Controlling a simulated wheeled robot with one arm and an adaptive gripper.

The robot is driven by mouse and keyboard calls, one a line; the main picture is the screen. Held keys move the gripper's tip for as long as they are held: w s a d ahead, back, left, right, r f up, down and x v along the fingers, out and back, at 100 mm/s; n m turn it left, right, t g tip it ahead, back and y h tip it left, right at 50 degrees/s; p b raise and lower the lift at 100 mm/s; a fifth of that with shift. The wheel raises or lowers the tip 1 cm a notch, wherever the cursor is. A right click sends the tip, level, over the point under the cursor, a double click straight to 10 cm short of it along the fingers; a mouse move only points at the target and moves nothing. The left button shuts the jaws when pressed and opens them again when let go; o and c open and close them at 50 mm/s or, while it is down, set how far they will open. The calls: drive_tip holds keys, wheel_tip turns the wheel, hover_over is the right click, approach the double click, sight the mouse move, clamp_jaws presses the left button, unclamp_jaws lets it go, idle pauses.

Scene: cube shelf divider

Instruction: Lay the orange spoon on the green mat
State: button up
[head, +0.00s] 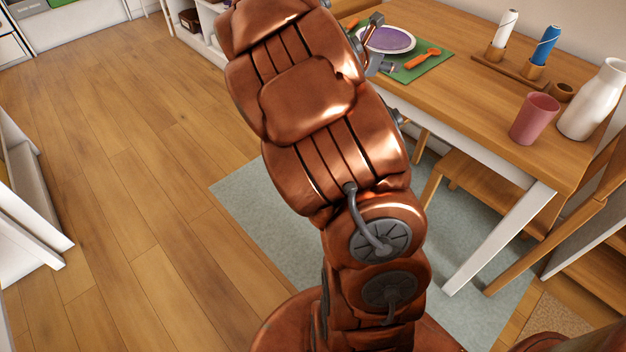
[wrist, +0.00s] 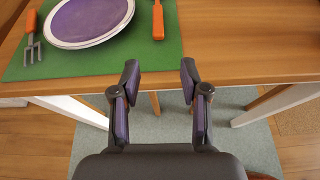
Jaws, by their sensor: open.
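The orange spoon (head: 422,58) lies on the green mat (head: 437,67), to the right of the plate. In the wrist view the orange handle (wrist: 158,22) points toward the table's front edge, and its far end is cut off by the top of the picture. The green mat (wrist: 100,62) lies along that front edge. My gripper (wrist: 159,72) is open and empty, with its fingers apart over the table edge, nearer to me than the handle and not touching it. In the head view my arm hides most of the gripper.
A purple plate with a white rim (head: 387,39) lies on the mat. A fork with an orange handle (wrist: 33,35) is left of it. A wooden stand with white and blue cylinders (head: 510,68), a pink cup (head: 535,118) and a white vase (head: 594,102) stand farther right. A bench (head: 480,185) is below.

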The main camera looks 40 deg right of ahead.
drive_tip(key=s+a+f+m+g+y, duration=0.1)
drive_tip(key=s+a+m+y, duration=0.3)
drive_tip(key=a, duration=1.1)
drive_tip(key=s+a+f+m+g+y, duration=0.1)
drive_tip(key=s+a+f+m+y, duration=0.2)
drive_tip(key=a, duration=1.2)
drive_tip(key=s+a+f+m+y, duration=0.3)
drive_tip(key=s+a+m+y, duration=0.3)
drive_tip(key=s+a+m, duration=0.5)
drive_tip(key=s+a, duration=0.4)
drive_tip(key=shift+g, duration=0.4)
